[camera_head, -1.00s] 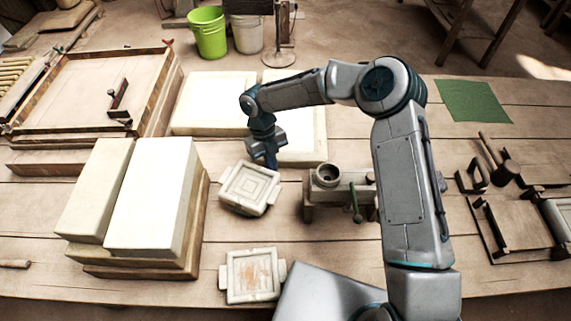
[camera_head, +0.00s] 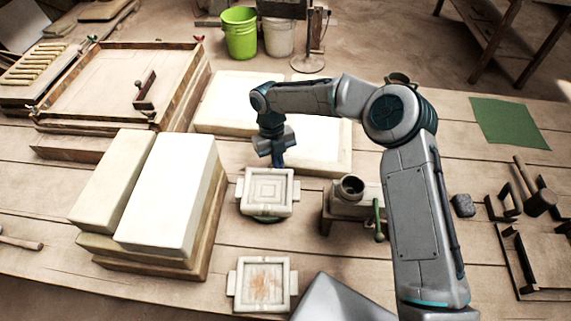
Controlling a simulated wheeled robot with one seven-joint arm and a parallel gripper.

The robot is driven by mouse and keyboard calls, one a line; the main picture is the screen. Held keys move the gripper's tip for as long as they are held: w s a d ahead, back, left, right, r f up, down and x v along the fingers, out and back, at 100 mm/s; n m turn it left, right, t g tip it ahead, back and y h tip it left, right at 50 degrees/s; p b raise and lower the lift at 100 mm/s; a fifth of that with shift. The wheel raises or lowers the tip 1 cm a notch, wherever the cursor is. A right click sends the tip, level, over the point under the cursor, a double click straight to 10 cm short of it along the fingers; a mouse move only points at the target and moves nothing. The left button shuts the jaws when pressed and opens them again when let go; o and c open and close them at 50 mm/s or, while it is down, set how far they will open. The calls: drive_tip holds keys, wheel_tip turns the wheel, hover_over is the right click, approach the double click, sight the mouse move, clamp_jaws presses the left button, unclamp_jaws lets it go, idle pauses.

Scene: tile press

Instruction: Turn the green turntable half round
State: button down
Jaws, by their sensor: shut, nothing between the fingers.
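The green turntable (camera_head: 266,219) shows only as a thin rim below a pale square mould with side lugs (camera_head: 267,192), which sits on it and hides the rest. The mould has nested square lines and lies nearly square to the picture. My gripper (camera_head: 278,164) points down at the mould's far edge, slightly right of its middle. It is shut and empty; whether it touches the mould I cannot tell.
A second mould with an orange-stained face (camera_head: 263,285) lies nearer. Stacked white blocks (camera_head: 168,195) stand left, and a press-like stand with a cup and green handle (camera_head: 350,200) stands right. Pale slabs (camera_head: 322,150) lie behind my gripper.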

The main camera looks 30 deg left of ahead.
drive_tip(key=shift+s+a, duration=0.1)
drive_tip(key=shift+a, duration=0.2)
idle(0.6)
wheel_tip(320, 180, up, 10)
drive_tip(key=s+a+p, duration=0.2)
drive_tip(key=p, duration=0.4)
drive_tip(key=w+d+r+m+t, duration=0.1)
drive_tip(key=w+d+r+m, duration=0.1)
drive_tip(key=d+r+m, duration=0.6)
drive_tip(key=w+d+r+m+t, duration=0.1)
drive_tip(key=w+d+r+m, duration=0.15)
drive_tip(key=d+m, duration=0.5)
drive_tip(key=w+d+r+m, duration=0.2)
drive_tip(key=d+r+m, duration=0.45)
drive_tip(key=d, duration=0.45)
drive_tip(key=s+d+r+m+t+y, duration=0.1)
drive_tip(key=s+d+r+m, duration=0.1)
drive_tip(key=s+d+m, duration=0.5)
drive_tip(key=s+d+r+m+t+y, duration=0.1)
drive_tip(key=s+d+m, duration=0.6)
drive_tip(key=d+m, duration=0.8)
drive_tip(key=m+t+y, duration=0.1)
drive_tip(key=m, duration=0.2)
drive_tip(key=shift+d+r, duration=0.15)
drive_tip(key=shift+r, duration=0.2)
